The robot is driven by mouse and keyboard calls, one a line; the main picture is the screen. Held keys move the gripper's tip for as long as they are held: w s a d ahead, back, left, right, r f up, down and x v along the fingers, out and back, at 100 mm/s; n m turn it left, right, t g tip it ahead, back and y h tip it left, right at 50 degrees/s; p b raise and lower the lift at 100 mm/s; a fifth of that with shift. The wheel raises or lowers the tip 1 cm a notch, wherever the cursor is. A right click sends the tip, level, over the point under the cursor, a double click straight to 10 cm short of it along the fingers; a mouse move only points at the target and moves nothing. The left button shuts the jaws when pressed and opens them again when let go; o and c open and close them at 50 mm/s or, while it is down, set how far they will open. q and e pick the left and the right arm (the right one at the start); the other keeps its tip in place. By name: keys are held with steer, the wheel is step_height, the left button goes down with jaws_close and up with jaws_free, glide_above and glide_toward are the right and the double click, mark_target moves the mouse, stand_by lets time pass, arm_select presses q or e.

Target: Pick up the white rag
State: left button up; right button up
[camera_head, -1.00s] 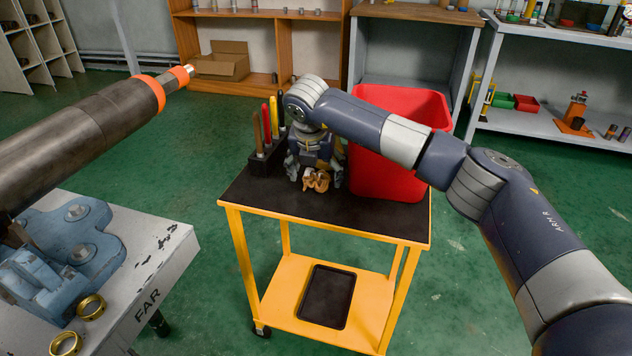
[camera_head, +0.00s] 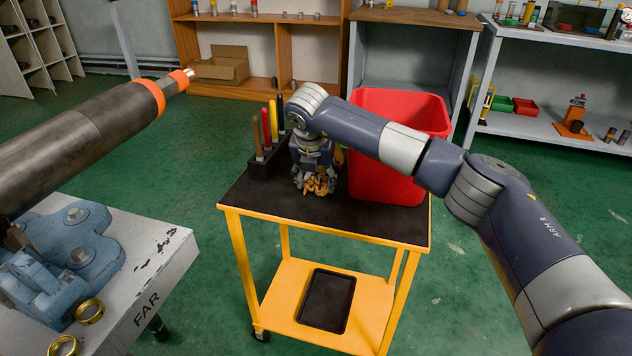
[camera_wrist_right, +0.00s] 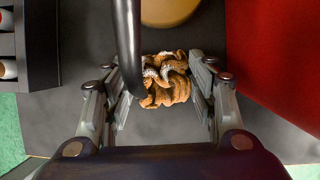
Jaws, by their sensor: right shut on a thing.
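A crumpled rag (camera_head: 320,186) is at the middle of the black cart top. It looks orange-brown with a few whitish patches, not plain white; it also shows in the right wrist view (camera_wrist_right: 168,88). My right gripper (camera_head: 314,182) points down over it, with one finger on each side. It is shut on the rag, which is at or just above the cart top; I cannot tell if it is clear of the surface. The fingers hide part of the rag in the head view. My left gripper is not in view.
A black holder (camera_head: 267,160) with several colored-handled tools stands left of the gripper. A red bin (camera_head: 405,110) stands close on its right. The yellow cart (camera_head: 330,236) has a black tray (camera_head: 327,300) on its lower shelf. A large pipe (camera_head: 90,140) juts in from the left.

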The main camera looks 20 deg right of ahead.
mark_target(313, 180)
steer(key=shift+a, duration=0.1)
steer(key=shift+a+r, duration=0.25)
steer(key=shift+r, duration=0.15)
step_height(313, 180, up, 6)
steer(key=shift+a+r+p, duration=0.1)
steer(key=shift+r+p, duration=0.15)
steer(key=shift+p, duration=0.45)
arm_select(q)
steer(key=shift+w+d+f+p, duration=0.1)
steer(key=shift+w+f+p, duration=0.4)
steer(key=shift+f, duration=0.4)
arm_select(e)
steer(key=s+a, duration=0.2)
steer(key=a, duration=0.7)
steer(key=s+a, duration=0.1)
steer(key=a, duration=0.9)
steer(key=shift+s+f, duration=0.2)
steer(key=shift+s, duration=0.15)
steer(key=shift+d, duration=0.15)
steer(key=c, duration=0.3)
